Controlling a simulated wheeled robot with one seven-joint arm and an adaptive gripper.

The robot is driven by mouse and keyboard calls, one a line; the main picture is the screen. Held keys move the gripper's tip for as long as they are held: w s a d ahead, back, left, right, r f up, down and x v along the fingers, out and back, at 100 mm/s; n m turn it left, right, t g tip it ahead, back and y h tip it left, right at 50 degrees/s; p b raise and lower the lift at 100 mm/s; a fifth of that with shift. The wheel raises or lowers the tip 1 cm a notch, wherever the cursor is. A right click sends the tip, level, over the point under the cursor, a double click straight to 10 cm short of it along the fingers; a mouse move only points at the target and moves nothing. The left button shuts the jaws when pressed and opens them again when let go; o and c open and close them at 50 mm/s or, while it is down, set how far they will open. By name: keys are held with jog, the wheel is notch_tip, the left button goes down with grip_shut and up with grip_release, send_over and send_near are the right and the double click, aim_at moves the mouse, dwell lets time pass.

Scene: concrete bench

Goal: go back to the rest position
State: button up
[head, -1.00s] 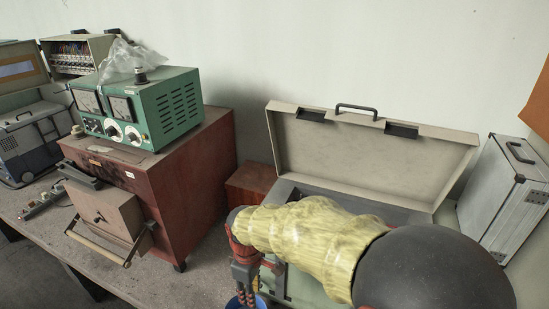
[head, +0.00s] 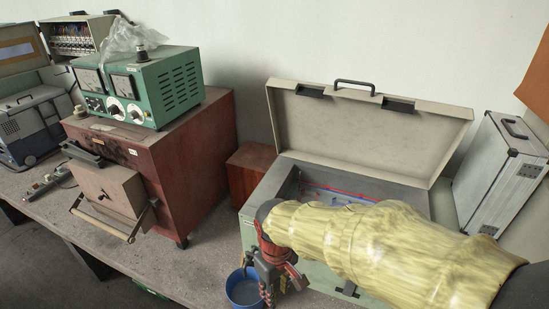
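My gripper (head: 272,284) hangs at the end of my yellow-sleeved arm, in the lower middle of the head view. It is in front of the open grey-green case (head: 252,228), beside a small blue container (head: 243,290) on the bench. The arm covers the right part of the case. The fingers are small and partly hidden, so I cannot tell whether they are open or shut.
The case's raised lid (head: 365,135) stands behind my arm. A red-brown cabinet (head: 190,165) with a green meter box (head: 150,85) on top is to the left. A silver case (head: 495,175) stands at the right. Bare bench (head: 205,270) lies before the cabinet.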

jog(key=s+d+r+m+t+b, duration=0.2)
jog(key=s+d+m+b, duration=0.2)
jog(key=d, duration=0.5)
jog(key=s+d+r+m+t+b, duration=0.2)
jog(key=s+d+m+t+b, duration=0.1)
jog(key=d+b, duration=0.4)
jog(key=shift+s+d+m+t, duration=0.3)
jog(key=shift+s+d+m, duration=0.2)
jog(key=shift+s+d, duration=0.7)
jog(key=shift+c, duration=0.5)
